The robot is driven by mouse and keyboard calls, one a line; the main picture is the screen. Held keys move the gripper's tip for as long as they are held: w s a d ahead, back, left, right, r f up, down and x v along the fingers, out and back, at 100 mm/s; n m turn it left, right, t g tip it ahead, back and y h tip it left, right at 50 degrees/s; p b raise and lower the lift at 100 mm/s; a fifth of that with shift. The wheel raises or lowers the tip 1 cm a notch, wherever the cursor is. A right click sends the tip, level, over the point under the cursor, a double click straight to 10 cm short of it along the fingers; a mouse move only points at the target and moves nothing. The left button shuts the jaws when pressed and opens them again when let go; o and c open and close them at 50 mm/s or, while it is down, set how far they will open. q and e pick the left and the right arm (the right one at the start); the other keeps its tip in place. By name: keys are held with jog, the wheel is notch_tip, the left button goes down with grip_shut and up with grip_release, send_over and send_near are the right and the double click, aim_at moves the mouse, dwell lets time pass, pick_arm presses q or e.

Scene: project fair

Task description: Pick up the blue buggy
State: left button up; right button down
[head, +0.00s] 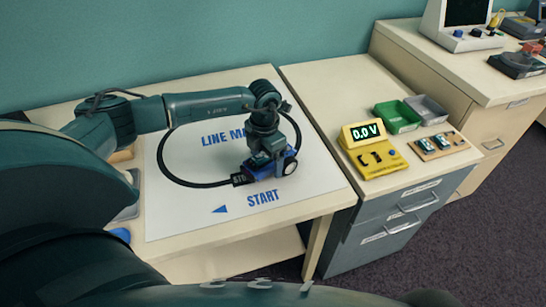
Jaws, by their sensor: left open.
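The blue buggy (285,168) stands on the white line mat (310,182), on the right part of the black looped track. A wheel shows on its right side and a dark labelled piece at its left end. My left gripper (266,157) points down right over the buggy and hides part of its top. The gripper is open; I cannot tell whether its fingers touch the buggy. My right gripper is not in view.
A yellow meter (372,152) reading 0.0 V, a green bin (396,117), a grey bin (428,110) and a small component board (440,145) stand on the cabinet to the right. The mat's front part around START is clear.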

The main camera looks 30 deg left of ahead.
pick_arm(q)
jog(key=c, duration=1)
jog(key=shift+r, duration=0.1)
